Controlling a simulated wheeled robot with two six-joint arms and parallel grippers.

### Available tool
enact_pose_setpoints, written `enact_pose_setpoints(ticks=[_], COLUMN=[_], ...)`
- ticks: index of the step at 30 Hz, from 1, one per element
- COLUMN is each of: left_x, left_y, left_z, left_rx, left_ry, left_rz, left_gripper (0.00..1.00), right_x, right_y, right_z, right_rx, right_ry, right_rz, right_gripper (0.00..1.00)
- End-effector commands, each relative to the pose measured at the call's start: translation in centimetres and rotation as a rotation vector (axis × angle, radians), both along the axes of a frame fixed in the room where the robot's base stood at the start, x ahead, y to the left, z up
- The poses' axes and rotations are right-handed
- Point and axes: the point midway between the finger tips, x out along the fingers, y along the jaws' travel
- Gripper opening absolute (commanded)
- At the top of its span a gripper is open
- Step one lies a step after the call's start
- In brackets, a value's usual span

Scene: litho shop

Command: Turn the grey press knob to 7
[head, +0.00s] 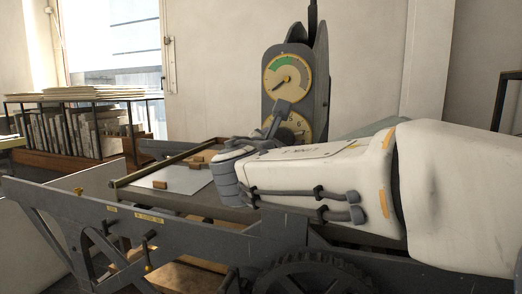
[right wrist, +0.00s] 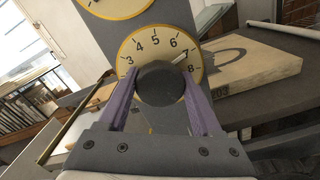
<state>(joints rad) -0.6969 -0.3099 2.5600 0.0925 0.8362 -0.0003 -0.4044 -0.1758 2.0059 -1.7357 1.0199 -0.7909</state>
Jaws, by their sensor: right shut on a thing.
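The grey press knob (right wrist: 160,84) is a dark round knob at the centre of a cream dial (right wrist: 130,60) with a yellow rim. The dial's visible numbers run from 3 to 8. A short pointer line at the knob's upper right points at about the 7. My right gripper (right wrist: 161,88) is shut on the knob, with one purple finger on each side. In the head view my right gripper (head: 283,110) is in front of the lower dial (head: 301,123) and hides part of it. My left gripper is not in view.
A gauge (head: 287,78) with a green arc sits above the dial on the grey press post. Small wooden blocks (head: 162,184) and a sheet (head: 185,178) lie on the press bed. A wooden board (right wrist: 255,72) lies right of the dial.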

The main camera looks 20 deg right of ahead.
Motion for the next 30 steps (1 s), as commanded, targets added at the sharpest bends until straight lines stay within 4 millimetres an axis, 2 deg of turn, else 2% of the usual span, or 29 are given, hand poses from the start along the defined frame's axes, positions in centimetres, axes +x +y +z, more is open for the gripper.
enact_pose_setpoints(ticks=[4,18,19,20,21,30], left_x=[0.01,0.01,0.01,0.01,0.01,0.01], left_y=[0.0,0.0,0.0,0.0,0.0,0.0], left_z=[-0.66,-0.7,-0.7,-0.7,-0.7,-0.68], left_rx=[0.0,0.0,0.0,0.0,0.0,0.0], left_ry=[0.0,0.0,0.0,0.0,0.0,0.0], left_rz=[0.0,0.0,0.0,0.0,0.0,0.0], left_gripper=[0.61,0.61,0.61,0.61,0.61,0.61], right_x=[-0.05,-0.04,-0.04,-0.04,-0.04,-0.07], right_y=[-0.03,-0.03,-0.04,-0.03,-0.03,0.04], right_z=[-0.18,-0.08,-0.09,-0.08,-0.08,-0.02], right_rx=[0.033,0.044,0.044,0.044,0.044,0.042], right_ry=[-0.02,-0.026,-0.026,-0.026,-0.026,-0.027], right_rz=[-0.001,-0.002,-0.002,-0.002,-0.002,0.0], right_gripper=[0.11,0.11,0.78,0.89,0.95,0.95])
